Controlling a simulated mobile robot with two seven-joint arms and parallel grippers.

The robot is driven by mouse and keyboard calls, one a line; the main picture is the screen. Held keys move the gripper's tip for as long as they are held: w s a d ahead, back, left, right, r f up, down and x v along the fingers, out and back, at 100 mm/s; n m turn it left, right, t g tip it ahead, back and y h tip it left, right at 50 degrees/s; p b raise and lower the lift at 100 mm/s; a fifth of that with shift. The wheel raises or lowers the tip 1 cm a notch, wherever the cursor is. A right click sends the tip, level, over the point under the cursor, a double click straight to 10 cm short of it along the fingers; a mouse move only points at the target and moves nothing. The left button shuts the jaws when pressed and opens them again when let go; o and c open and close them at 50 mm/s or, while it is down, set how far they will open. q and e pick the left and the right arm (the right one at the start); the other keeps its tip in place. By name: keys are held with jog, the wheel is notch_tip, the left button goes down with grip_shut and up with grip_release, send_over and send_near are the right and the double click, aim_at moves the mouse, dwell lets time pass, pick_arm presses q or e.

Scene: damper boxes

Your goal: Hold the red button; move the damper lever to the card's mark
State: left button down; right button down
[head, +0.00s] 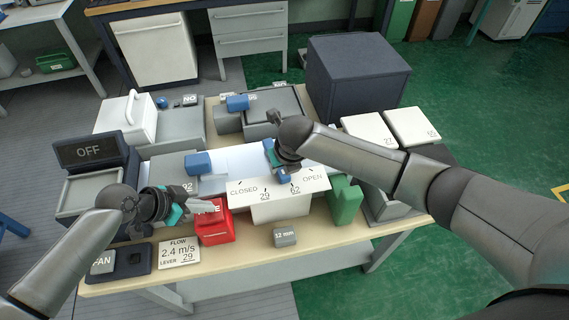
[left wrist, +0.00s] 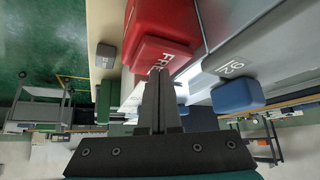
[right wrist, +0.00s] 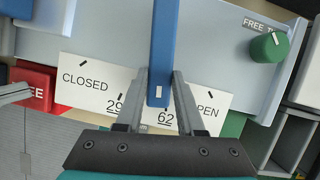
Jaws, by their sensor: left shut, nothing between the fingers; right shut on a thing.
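The red button block (head: 216,229), its lettering partly covered, stands at the bench's front. My left gripper (head: 209,206) is shut and empty, its tips at the block's top; the block fills the top of the left wrist view (left wrist: 163,52), where contact is unclear. The blue damper lever (right wrist: 162,35) lies over a white scale (right wrist: 95,80) reading CLOSED, 29, 62, OPEN. My right gripper (right wrist: 158,88) is shut on the lever. The lever's end lies between the 29 and 62 labels, nearer 62. The card (head: 179,253) reads FLOW 2.4 m/s, LEVER 29.
A display (head: 93,151) reads OFF at the left. A FAN switch box (head: 122,262) sits at front left. A small grey 32 mm block (head: 285,237) stands below the scale. A green block (head: 345,202) is right of the scale. A large dark box (head: 357,75) stands behind.

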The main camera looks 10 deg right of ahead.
pick_arm(q)
jog(key=shift+s+f, duration=0.2)
pick_arm(e)
jog(key=a+m+h, duration=0.1)
jog(key=a+m, duration=0.1)
jog(key=shift+a+m, duration=0.2)
jog(key=shift+m, duration=0.1)
jog(key=shift+w+a+m+h, duration=0.1)
jog(key=shift+a+m+h, duration=0.3)
jog(key=shift+a+m, duration=0.55)
jog(key=shift+d, duration=0.2)
jog(key=c, duration=0.5)
grip_release()
jog(key=shift+r, duration=0.1)
jog(key=v, duration=1.2)
pick_arm(q)
notch_tip(320, 180, up, 8)
jog(key=shift+w, duration=0.15)
